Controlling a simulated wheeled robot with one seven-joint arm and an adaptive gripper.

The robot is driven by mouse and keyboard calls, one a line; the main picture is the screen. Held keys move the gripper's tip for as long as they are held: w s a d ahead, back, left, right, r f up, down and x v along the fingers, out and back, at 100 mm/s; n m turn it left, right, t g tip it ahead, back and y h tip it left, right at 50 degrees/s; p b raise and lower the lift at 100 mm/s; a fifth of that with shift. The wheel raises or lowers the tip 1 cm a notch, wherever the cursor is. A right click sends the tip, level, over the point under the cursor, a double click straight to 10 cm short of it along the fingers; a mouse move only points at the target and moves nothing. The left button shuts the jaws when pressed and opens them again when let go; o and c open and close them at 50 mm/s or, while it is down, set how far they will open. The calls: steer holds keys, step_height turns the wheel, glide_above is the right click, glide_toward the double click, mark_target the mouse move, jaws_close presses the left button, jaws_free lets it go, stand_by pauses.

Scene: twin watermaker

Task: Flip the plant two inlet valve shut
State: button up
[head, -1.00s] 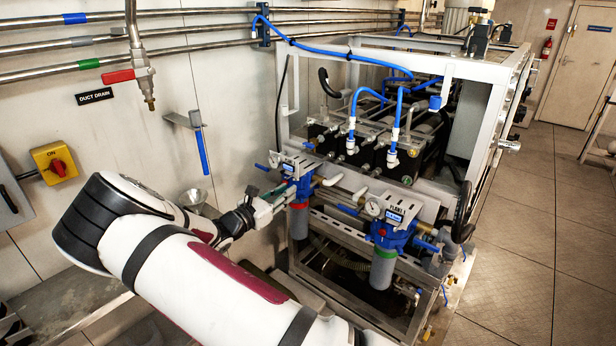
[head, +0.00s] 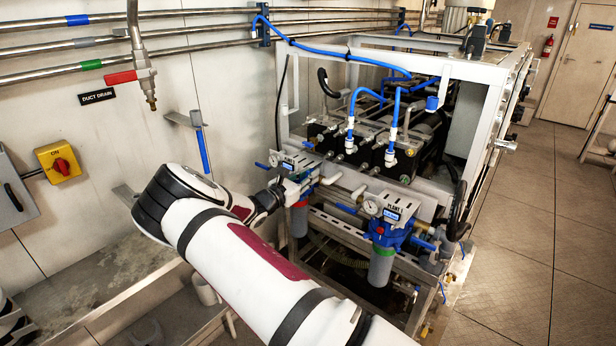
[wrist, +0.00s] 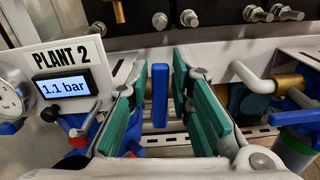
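The Plant 2 panel (wrist: 72,85), a white plate with a gauge and a display reading 1.1 bar, is at the left in the wrist view. A blue lever (wrist: 160,95) stands upright in that view between the two green pads of my gripper (wrist: 164,104). The gripper is open, with a visible gap on each side of the lever. In the head view my gripper (head: 297,188) is at the Plant 2 filter unit (head: 299,220), and my wrist partly hides it. The lever's pivot is not clearly visible.
The Plant 1 panel (head: 394,207) and its blue filter head (head: 384,238) stand to the right. A white pipe (wrist: 252,78) and more blue fittings (wrist: 292,117) are right of my gripper. Frame rails surround the unit. Open floor (head: 510,240) lies at right.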

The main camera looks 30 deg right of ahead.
jaws_close()
steer(key=shift+w+a+n+b, duration=0.2)
steer(key=shift+n+b, duration=0.25)
steer(key=shift+n, duration=0.35)
jaws_free()
steer(key=v, duration=1.2)
